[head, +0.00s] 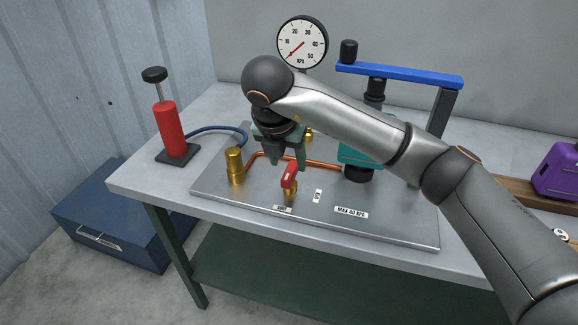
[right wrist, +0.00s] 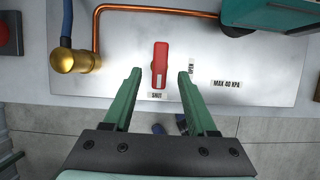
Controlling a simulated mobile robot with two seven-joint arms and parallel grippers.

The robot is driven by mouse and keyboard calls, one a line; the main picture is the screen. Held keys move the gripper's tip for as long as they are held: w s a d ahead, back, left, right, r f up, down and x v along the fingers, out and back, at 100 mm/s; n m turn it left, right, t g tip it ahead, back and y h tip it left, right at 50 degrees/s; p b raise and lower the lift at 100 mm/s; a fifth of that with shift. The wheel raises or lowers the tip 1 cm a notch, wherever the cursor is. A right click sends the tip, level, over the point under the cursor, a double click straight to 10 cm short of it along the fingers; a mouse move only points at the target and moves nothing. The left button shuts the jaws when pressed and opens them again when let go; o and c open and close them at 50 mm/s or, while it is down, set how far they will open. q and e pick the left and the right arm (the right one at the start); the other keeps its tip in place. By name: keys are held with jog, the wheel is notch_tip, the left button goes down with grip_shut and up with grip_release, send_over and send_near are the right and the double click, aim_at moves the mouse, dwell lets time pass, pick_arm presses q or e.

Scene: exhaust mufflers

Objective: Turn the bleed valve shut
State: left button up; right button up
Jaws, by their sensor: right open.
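The bleed valve has a red handle (head: 289,176) on a brass body at the metal plate's front. In the right wrist view the handle (right wrist: 160,60) points down, its white-marked end just above the SHUT label (right wrist: 157,96). The OPEN label (right wrist: 191,66) lies to its right. My right gripper (head: 288,163) is above the valve, pointing down. In the right wrist view its open green fingers (right wrist: 160,76) stand on either side of the handle's lower end, with visible gaps. Whether they reach down to handle height is unclear. My left gripper is out of view.
A brass fitting (head: 235,167) and copper pipe (head: 322,164) stand near the valve. A pressure gauge (head: 302,42) reads near its low end. A red pump (head: 168,130) stands left, a blue-armed press (head: 400,74) right. The plate's front strip is clear.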

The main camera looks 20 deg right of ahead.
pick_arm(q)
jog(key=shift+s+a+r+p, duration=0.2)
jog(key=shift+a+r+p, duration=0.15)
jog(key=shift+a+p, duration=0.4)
pick_arm(e)
jog(key=v, duration=0.8)
jog(key=shift+r, duration=0.2)
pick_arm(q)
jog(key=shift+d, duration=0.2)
pick_arm(e)
jog(key=shift+s, duration=0.1)
